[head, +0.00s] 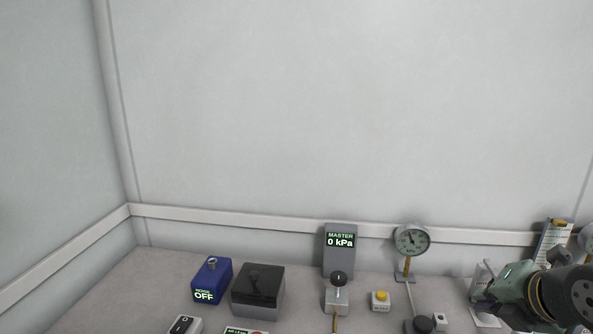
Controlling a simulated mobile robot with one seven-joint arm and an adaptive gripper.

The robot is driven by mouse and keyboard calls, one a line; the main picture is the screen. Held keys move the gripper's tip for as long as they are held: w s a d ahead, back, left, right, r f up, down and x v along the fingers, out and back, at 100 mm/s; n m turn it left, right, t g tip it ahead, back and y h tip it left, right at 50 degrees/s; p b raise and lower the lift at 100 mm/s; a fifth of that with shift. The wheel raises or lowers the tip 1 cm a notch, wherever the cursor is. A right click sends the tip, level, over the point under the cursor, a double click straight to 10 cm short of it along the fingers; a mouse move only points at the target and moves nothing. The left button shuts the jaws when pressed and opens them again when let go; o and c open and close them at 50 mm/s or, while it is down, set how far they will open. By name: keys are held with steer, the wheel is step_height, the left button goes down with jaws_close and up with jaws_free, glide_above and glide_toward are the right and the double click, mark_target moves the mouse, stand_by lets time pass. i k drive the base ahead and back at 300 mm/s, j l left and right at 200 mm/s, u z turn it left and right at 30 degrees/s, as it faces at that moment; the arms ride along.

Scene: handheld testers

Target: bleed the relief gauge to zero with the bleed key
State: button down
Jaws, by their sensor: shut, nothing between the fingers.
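A round dial gauge (411,240) marked kPa stands on a post at the back, right of centre. Its needle is too small to read surely. Part of a second round gauge (587,238) shows at the right edge, so I cannot tell which is the relief gauge. A grey MASTER display (340,258) reads 0 kPa. I cannot make out the bleed key for certain. My gripper (479,293), green and dark, is at the lower right, shut and empty. It lies in front of a white item on the bench, partly hiding it.
A blue box (211,281) reading OFF and a dark-topped box (258,291) stand at left. A black-knobbed lever unit (337,293) and a yellow button box (380,300) stand at centre. A card holder (554,241) stands at the right. The bench (120,300) is bare at far left.

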mark_target(381, 295)
steer(key=k+l, duration=0.65)
steer(key=k, duration=0.05)
